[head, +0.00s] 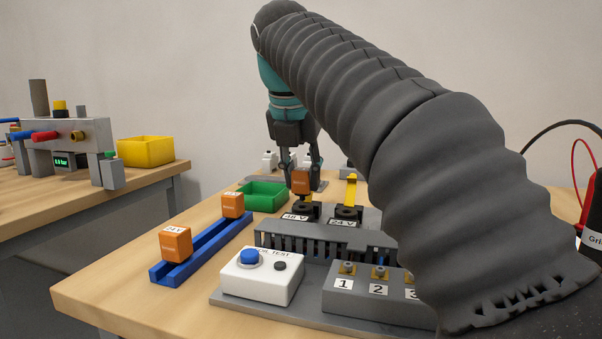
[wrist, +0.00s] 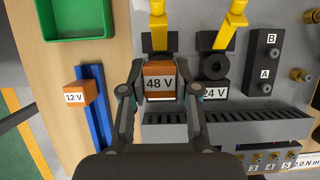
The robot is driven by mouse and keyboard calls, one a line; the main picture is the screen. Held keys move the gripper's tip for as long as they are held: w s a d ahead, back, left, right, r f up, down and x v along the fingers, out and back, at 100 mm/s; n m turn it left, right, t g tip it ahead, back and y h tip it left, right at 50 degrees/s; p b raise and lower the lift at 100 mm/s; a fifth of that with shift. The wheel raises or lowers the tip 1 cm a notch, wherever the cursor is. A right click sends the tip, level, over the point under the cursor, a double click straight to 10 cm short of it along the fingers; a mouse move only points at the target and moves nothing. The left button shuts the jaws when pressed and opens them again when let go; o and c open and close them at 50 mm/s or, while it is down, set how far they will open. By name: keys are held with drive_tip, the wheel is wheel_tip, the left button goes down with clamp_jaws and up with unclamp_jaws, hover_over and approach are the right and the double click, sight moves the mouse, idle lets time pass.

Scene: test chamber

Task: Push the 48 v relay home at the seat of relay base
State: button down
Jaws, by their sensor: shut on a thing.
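The orange 48 V relay (head: 301,183) is between the fingers of my gripper (head: 301,167), which is shut on it. In the wrist view the relay (wrist: 158,69) shows its "48 V" label, with a finger of my gripper (wrist: 162,91) on each side. The dark relay base (head: 304,210) is directly below the relay in the head view, with a tag in front. The relay looks upright. I cannot tell whether its underside touches the seat, as the relay hides most of it in the wrist view. A yellow lever (wrist: 158,28) stands behind this base.
A second base (wrist: 215,67) tagged 24 V, with a raised yellow lever (head: 351,190), stands close on the right. A blue rail (head: 208,250) carries other orange relays. A green bin (head: 263,196), a white button box (head: 262,277) and a slotted duct (head: 300,243) are nearby.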

sight(300, 171)
drive_tip(key=shift+f+b, duration=0.5)
drive_tip(key=shift+f, duration=0.6)
idle(0.6)
drive_tip(key=c, duration=0.8)
unclamp_jaws()
drive_tip(key=shift+o, duration=0.2)
drive_tip(key=shift+v, duration=3.75)
